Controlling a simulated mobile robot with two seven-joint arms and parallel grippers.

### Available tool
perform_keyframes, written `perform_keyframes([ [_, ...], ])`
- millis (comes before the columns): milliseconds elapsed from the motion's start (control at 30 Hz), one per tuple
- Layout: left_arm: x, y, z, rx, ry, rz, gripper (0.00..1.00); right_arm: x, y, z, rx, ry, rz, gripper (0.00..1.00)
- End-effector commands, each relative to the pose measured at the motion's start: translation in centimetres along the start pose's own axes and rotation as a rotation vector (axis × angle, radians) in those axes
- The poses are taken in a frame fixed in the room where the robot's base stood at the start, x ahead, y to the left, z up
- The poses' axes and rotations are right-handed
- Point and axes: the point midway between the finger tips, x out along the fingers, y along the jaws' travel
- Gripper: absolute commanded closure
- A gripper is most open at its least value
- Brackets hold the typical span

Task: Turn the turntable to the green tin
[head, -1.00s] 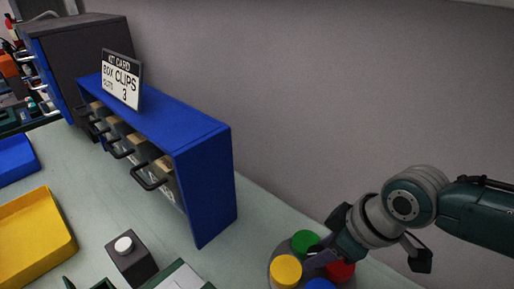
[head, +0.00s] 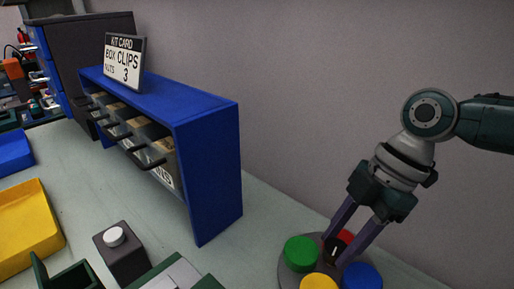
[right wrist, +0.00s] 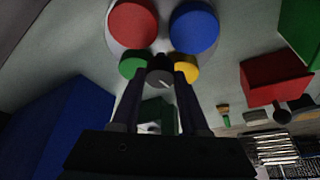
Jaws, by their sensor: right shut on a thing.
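The round grey turntable (head: 287,277) stands at the lower right of the head view with a green tin (head: 301,253), a red tin (head: 346,237), a blue tin (head: 361,277) and a yellow tin (head: 319,283). The green tin is on its left side, the yellow one at the front. My right gripper (head: 336,250) reaches down between the tins and is shut on the dark central knob. The right wrist view shows the knob (right wrist: 160,78) between the fingers, with green (right wrist: 133,64) and yellow (right wrist: 186,68) tins beside them. My left gripper is not in view.
A blue drawer cabinet (head: 215,165) with a kit card (head: 124,62) on top stands left of the turntable. A dark box with a white button (head: 122,252) and yellow (head: 30,225) and blue (head: 14,152) trays lie further left. The wall is close behind.

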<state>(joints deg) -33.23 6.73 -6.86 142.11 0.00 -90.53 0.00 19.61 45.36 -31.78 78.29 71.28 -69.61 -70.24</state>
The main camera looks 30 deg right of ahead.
Motion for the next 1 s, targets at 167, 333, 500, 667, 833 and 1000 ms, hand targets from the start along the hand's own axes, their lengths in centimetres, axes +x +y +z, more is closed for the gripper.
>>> perform_keyframes([
  [167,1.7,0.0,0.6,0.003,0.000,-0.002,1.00,0.2,0.0,0.4,-0.111,-0.001,-0.043,1.00],
  [333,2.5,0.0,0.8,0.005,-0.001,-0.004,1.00,0.1,0.0,0.5,-0.189,-0.002,-0.075,1.00],
  [500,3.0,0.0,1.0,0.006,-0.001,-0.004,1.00,0.0,0.0,0.4,-0.236,-0.002,-0.096,1.00],
  [667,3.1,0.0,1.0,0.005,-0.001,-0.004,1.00,0.0,0.0,0.4,-0.256,-0.002,-0.105,1.00],
  [833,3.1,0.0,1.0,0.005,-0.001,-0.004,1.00,-0.1,0.0,0.4,-0.261,-0.002,-0.107,1.00],
  [1000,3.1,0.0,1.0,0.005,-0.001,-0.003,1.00,-0.1,0.0,0.4,-0.260,-0.003,-0.107,1.00],
])
